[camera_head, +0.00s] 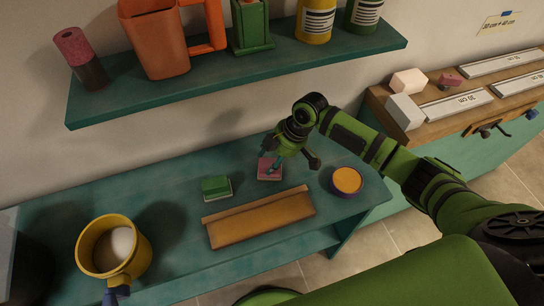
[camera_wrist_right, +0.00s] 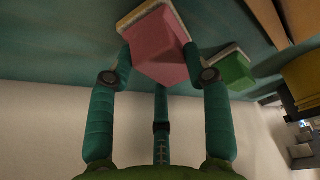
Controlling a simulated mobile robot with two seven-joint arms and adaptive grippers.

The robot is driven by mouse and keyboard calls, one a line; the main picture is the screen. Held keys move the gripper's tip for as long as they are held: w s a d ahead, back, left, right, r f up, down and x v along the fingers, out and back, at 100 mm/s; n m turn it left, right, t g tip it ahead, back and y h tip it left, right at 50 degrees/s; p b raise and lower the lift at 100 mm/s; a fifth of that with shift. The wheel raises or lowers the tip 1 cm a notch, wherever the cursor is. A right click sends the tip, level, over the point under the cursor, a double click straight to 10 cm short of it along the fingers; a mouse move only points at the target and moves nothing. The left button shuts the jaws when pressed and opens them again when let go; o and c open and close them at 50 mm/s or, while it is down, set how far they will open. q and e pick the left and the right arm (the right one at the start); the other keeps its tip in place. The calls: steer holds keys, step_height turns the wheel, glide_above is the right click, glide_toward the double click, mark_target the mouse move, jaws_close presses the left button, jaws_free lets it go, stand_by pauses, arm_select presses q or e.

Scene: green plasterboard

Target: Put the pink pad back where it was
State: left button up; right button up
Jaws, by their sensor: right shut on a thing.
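The pink pad (camera_head: 269,169) has a pale base. It is at the back of the teal bench, to the right of the green pad (camera_head: 215,187). My right gripper (camera_head: 275,163) is shut on it from above and behind. In the right wrist view the pink pad (camera_wrist_right: 158,46) sits between my fingers (camera_wrist_right: 162,80), with the green pad (camera_wrist_right: 236,72) beside it, apart. The pad is at or very close to the bench top; I cannot tell if it touches. My left gripper is not in view.
A brown folded piece (camera_head: 260,217) lies in front of the pads. A round orange-topped tin (camera_head: 346,181) is to the right, a yellow pot (camera_head: 86,255) at the left. A loaded shelf (camera_head: 240,76) hangs above. A wooden-topped cabinet (camera_head: 447,123) stands at right.

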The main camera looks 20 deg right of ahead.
mark_target(282, 168)
steer(key=shift+f, duration=0.1)
steer(key=o, duration=1.2)
steer(key=b+v, duration=0.1)
steer(key=v, duration=0.5)
steer(key=shift+d, duration=0.1)
steer(key=shift+v, duration=0.85)
